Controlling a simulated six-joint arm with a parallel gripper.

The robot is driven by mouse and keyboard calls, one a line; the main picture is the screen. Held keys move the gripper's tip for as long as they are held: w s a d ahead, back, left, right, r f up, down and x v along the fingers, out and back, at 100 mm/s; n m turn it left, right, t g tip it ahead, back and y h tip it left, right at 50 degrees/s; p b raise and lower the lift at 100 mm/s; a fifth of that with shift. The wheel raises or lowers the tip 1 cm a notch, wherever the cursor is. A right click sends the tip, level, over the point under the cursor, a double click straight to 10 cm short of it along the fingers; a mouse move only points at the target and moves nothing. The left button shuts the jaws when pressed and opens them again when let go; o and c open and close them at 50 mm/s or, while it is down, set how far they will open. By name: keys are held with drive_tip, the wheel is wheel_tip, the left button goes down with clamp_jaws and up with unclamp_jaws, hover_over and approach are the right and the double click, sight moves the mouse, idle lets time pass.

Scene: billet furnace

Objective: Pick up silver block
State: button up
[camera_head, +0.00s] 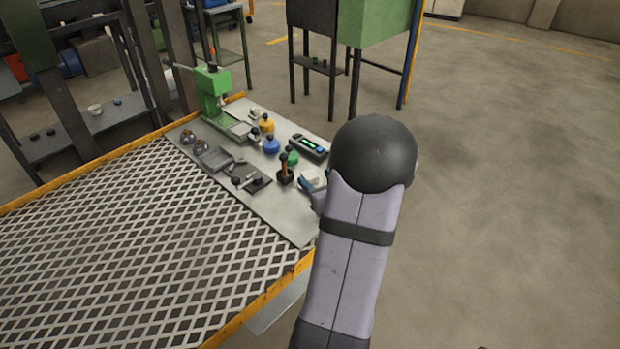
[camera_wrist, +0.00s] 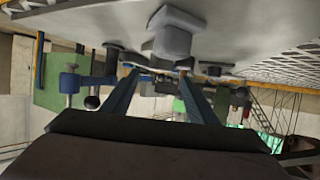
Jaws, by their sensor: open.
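A pale silver-grey block (camera_wrist: 173,40) shows in the wrist view, on the grey tabletop, which appears upside down at the top of that picture. My gripper (camera_wrist: 160,78) has two blue-grey fingers set apart, with nothing clearly held between them. The block appears beyond the fingertips; I cannot tell the exact distance. In the head view, a small pale block (camera_head: 311,178), likely the same one, lies at the bench's right edge, partly hidden. My gripper there is mostly hidden behind my arm, with only a small bluish part showing.
The bench (camera_head: 275,215) also holds a green press (camera_head: 211,92), a yellow knob (camera_head: 266,126), a blue knob (camera_head: 271,146), a device with a green display (camera_head: 309,146) and a dark upright handle (camera_head: 285,170). A mesh platform (camera_head: 130,240) adjoins it. Open floor lies right.

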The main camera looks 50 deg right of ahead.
sight(309, 173)
drive_tip(key=shift+f+x, duration=0.2)
drive_tip(key=shift+x, duration=1.2)
drive_tip(key=shift+f+x, duration=0.15)
drive_tip(key=shift+x, duration=1.25)
drive_tip(key=shift+s, duration=0.15)
drive_tip(key=shift+c, duration=0.7)
clamp_jaws()
drive_tip(key=shift+r, duration=0.2)
